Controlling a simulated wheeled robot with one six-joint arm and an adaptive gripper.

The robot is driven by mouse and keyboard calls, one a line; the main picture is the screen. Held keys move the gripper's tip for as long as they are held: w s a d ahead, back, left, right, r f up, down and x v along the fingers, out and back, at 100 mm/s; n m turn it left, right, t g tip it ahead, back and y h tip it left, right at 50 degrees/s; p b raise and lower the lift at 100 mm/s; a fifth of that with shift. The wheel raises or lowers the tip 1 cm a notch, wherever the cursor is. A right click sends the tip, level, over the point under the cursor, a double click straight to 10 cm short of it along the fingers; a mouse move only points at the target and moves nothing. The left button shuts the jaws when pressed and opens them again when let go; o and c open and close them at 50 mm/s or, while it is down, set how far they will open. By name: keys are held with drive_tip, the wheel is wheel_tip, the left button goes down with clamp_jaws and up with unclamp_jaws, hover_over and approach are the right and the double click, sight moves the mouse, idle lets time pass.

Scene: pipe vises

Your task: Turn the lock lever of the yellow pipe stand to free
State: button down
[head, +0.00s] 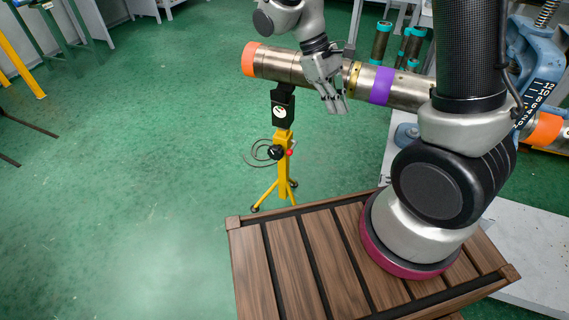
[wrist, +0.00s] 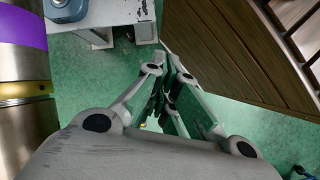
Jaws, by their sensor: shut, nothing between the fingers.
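The yellow pipe stand (head: 283,185) stands on the green floor left of centre in the head view, on splayed legs. On its upper post are a black knob (head: 275,152) and a small red part (head: 290,152); which way the lock lever points is too small to tell. A black head with a white dial (head: 281,108) tops the stand, under the steel pipe (head: 283,67). My gripper (head: 336,107) is shut and empty, pointing down in front of the pipe, above and right of the knob and apart from it. Its closed fingers show in the wrist view (wrist: 172,70).
The pipe has an orange end, a yellow ring and a purple band (head: 381,86). A blue vise (head: 540,60) stands at the right. My slatted wooden deck fills the lower right. A cable (head: 258,152) curls beside the stand. Floor left of the stand is clear.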

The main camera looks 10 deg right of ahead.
drive_tip(key=w+a+f+n+t+h, duration=0.2)
drive_tip(key=f+n+t+h, duration=0.3)
drive_tip(key=f, duration=1.1)
drive_tip(key=w+a+f+n+t+h, duration=0.25)
drive_tip(key=f+n, duration=0.45)
drive_tip(key=f, duration=0.9)
drive_tip(key=w+a+f+n+t+h, duration=0.2)
drive_tip(key=f+n+t+h, duration=0.25)
drive_tip(key=f, duration=1.15)
drive_tip(key=w+a+n+t+y, duration=0.35)
drive_tip(key=w+a+t, duration=0.3)
drive_tip(key=a, duration=0.25)
drive_tip(key=m, duration=0.1)
approach(293, 148)
drive_tip(key=shift+y, duration=0.25)
drive_tip(key=w+f, duration=0.1)
drive_tip(key=w+d+f, duration=0.2)
drive_tip(key=w, duration=0.1)
drive_tip(key=shift+g, duration=0.25)
